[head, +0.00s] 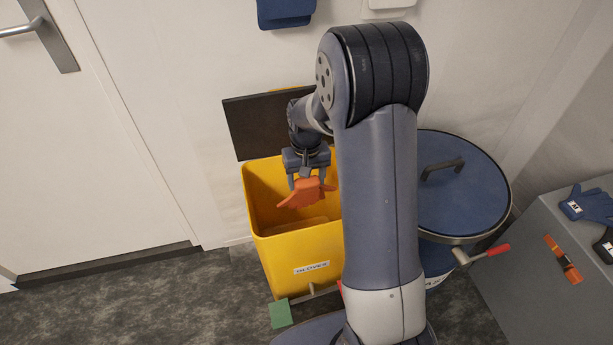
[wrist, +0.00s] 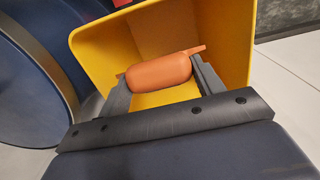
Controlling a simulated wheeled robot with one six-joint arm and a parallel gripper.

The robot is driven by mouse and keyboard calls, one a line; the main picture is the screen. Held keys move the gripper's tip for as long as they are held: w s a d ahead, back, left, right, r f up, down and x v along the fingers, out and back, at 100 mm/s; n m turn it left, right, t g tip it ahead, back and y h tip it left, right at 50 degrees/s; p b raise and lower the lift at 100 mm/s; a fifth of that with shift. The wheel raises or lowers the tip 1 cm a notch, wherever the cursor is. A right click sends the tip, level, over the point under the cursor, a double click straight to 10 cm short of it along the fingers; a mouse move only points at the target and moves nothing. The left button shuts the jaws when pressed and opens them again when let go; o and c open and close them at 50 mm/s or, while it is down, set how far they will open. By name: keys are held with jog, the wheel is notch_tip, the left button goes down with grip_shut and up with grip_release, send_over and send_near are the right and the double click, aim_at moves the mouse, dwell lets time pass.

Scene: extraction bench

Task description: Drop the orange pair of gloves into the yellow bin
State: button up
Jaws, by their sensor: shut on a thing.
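The orange pair of gloves (head: 305,193) hangs in my gripper (head: 306,182) over the open mouth of the yellow bin (head: 318,250) in the head view. In the wrist view the gloves (wrist: 158,74) sit between the two fingers of my gripper (wrist: 158,80), which are shut on them. The yellow bin (wrist: 100,42) surrounds them in that view, with its inside showing behind. The bin carries a white label on its front, and its dark lid (head: 260,122) stands open at the back. My arm hides the bin's right side in the head view.
A blue round drum (head: 465,195) with a handled lid stands right of the bin. A grey cabinet (head: 530,290) at the right holds blue gloves (head: 590,205) and an orange-and-dark item (head: 563,259). A green pedal (head: 280,313) is at the bin's foot. A door is at the left.

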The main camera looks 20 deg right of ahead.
jog(key=o, duration=1.1)
notch_tip(320, 180, up, 11)
jog(key=shift+w+f+p, duration=0.1)
jog(key=shift+f+p, duration=0.05)
jog(key=shift+p, duration=0.5)
jog(key=shift+f, duration=0.1)
notch_tip(320, 180, down, 11)
jog(key=shift+r+b, duration=0.1)
jog(key=shift+b, duration=0.45)
jog(key=shift+r+p, duration=0.6)
jog(key=shift+r, duration=0.35)
jog(key=shift+r+p, duration=0.35)
jog(key=shift+r, duration=0.35)
jog(key=shift+f, duration=0.1)
